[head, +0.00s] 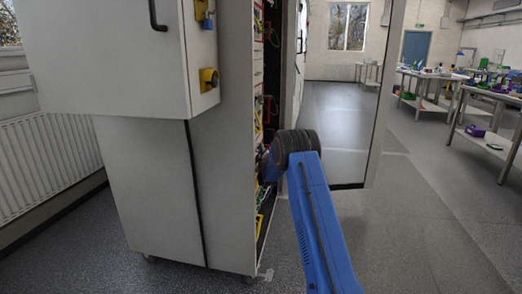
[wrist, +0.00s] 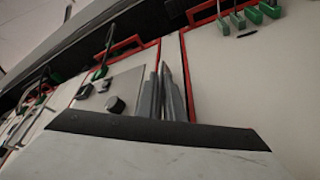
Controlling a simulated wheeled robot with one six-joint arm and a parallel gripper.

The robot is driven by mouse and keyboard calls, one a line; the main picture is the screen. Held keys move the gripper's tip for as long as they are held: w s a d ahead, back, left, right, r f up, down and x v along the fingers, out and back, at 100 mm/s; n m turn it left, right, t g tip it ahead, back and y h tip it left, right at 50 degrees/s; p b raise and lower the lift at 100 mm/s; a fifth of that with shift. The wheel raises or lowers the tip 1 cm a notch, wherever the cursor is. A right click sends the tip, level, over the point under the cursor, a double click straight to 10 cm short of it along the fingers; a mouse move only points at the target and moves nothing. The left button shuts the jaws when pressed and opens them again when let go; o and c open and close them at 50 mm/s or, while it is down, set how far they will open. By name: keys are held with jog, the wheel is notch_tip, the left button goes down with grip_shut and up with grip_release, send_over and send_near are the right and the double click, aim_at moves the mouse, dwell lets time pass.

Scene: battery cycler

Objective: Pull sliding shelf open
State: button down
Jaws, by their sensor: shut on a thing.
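The sliding shelf is one of several light panels with red edges stacked in the cabinet's open front; a panel (wrist: 120,82) with a dark knob shows in the wrist view beside my gripper. My gripper (wrist: 166,75) has its two grey fingers close together at the red-edged seam between two panels. It is shut on a thin part there, which I take to be the sliding shelf's edge; the fingers hide most of it. In the head view my blue arm reaches the cabinet front and the gripper (head: 267,168) is partly hidden by the wrist. How far the shelf is out cannot be told.
The tall grey cabinet (head: 155,195) stands at left, with a grey box (head: 105,60) on its near side. A framed glass door (head: 376,120) stands open right of my arm. The floor (head: 420,225) to the right is clear; workbenches (head: 490,90) stand farther back.

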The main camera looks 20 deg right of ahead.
dwell(0.8)
jog(key=s+d, duration=0.8)
jog(key=d, duration=0.4)
jog(key=s+d, duration=0.9)
jog(key=d, duration=0.2)
jog(key=shift+s+d, duration=0.2)
jog(key=shift+d, duration=0.2)
jog(key=shift+f, duration=0.1)
jog(key=c, duration=1.9)
grip_release()
jog(key=v, duration=1.7)
jog(key=shift+s, duration=0.15)
